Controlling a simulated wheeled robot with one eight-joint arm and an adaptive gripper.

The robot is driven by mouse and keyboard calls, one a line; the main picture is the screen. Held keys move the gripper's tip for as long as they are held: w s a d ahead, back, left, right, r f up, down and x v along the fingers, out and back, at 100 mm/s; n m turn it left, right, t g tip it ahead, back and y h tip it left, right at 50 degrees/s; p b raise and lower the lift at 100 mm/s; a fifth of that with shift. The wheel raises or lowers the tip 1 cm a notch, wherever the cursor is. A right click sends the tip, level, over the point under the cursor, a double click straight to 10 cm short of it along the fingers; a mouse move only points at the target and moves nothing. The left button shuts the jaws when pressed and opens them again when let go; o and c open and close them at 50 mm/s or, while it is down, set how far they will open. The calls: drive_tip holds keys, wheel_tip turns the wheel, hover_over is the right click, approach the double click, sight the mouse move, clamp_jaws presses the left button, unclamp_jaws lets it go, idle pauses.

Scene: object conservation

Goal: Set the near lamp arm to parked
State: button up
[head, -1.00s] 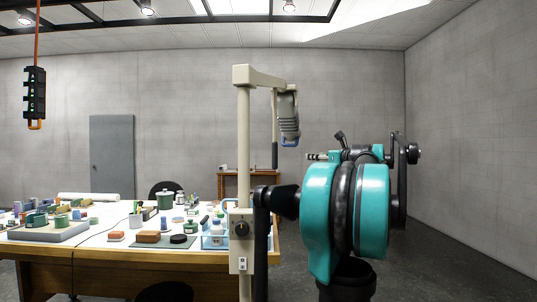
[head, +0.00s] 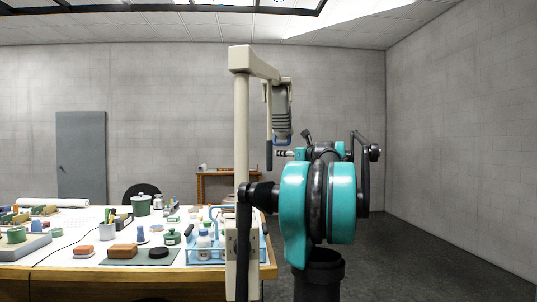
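The near lamp arm is a beige post (head: 241,130) with a short beam (head: 254,63) at its top, reaching back and right. A small grey end, seemingly my gripper (head: 285,153), shows just below the handle in the picture. Its fingers are too small to read, and I cannot tell whether it touches anything.
A second, thinner hanging arm (head: 268,120) shows behind the lamp. A small wooden table (head: 201,188) stands at the back. The floor at right is clear.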

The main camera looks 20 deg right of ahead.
sight(271, 152)
drive_tip(key=x, duration=1.2)
drive_tip(key=shift+w, duration=0.1)
drive_tip(key=shift+c, duration=0.2)
clamp_jaws()
